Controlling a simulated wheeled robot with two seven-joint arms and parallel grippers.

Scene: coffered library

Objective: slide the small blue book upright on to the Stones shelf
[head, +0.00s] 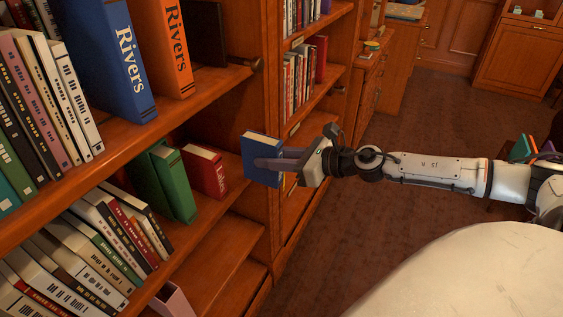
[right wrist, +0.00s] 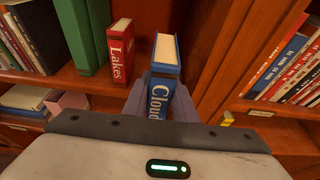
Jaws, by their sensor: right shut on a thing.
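The small blue book (head: 262,147) is upright in my right gripper (head: 268,163), its pale page edges facing up. I cannot read a Stones label in either view. My left gripper is not in view.
Green books (head: 165,182) stand left of the red book. Large blue (head: 108,55) and orange (head: 172,45) "Rivers" books stand on the shelf above. A wooden upright (right wrist: 235,60) divides this bay from the right one, which holds several books (right wrist: 292,65). Bare board shows right of the red book.

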